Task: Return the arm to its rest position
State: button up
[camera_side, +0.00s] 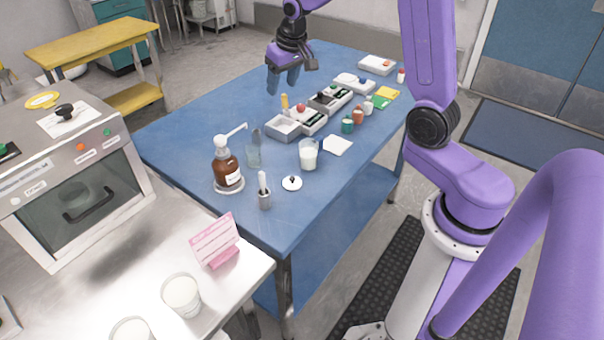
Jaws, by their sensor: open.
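My gripper (284,78) hangs above the far part of the blue table (195,113), pointing down. Its two dark fingers are apart and nothing shows between them. My purple arm reaches in from the right and crosses the top of the picture, where part of it is cut off by the frame edge. The gripper appears above and behind the row of grey and white boxes, clear of them. Which object of the scene is the grinder I cannot tell.
Grey trays (283,126) and white boxes (376,64) line the table. A brown pump bottle (226,168), a white-filled glass (308,155) and several small jars stand nearer. A steel oven (75,190) is at left. The table's left part is clear.

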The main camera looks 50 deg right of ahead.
jog(key=s+a+r+n+g+y, duration=0.1)
jog(key=s+a+n, duration=0.6)
jog(key=s+a, duration=0.65)
jog(key=s+n+g, duration=0.2)
jog(key=s+n, duration=0.5)
jog(key=s, duration=1.3)
jog(key=shift+f+n, duration=0.3)
